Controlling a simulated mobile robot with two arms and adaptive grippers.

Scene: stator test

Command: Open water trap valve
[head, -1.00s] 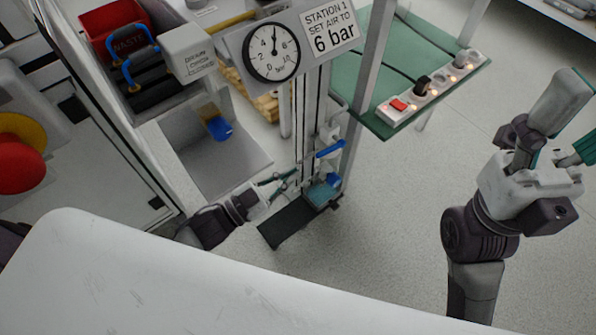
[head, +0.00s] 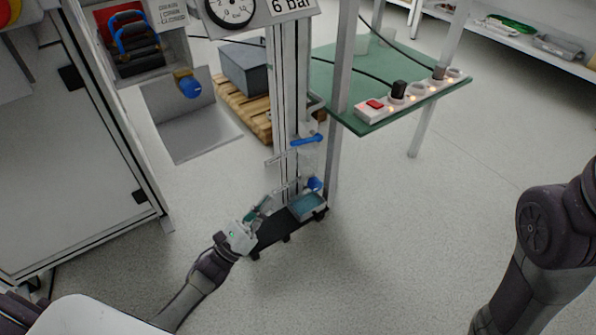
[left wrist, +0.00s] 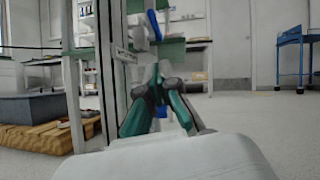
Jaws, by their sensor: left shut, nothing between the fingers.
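A blue lever handle (head: 306,140) sits on the pipework of the metal column; it also shows in the left wrist view (left wrist: 154,25). A smaller blue knob (head: 314,183) sits lower, just above a small tray of bluish liquid (head: 294,211). In the left wrist view a blue piece (left wrist: 160,110) shows partly hidden behind my fingers. My left gripper (head: 267,203) is shut and empty, to the left of the lower knob and tray. Its green-padded fingers meet in the left wrist view (left wrist: 158,76). I cannot tell its exact distance from the knob. My right gripper is out of view.
A dark base plate (head: 268,236) lies under the tray. A green table (head: 325,75) with a power strip (head: 370,109) stands right of the column. A grey box (head: 245,68) on a wooden pallet (head: 255,118) stands behind. The floor in front and to the right is open.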

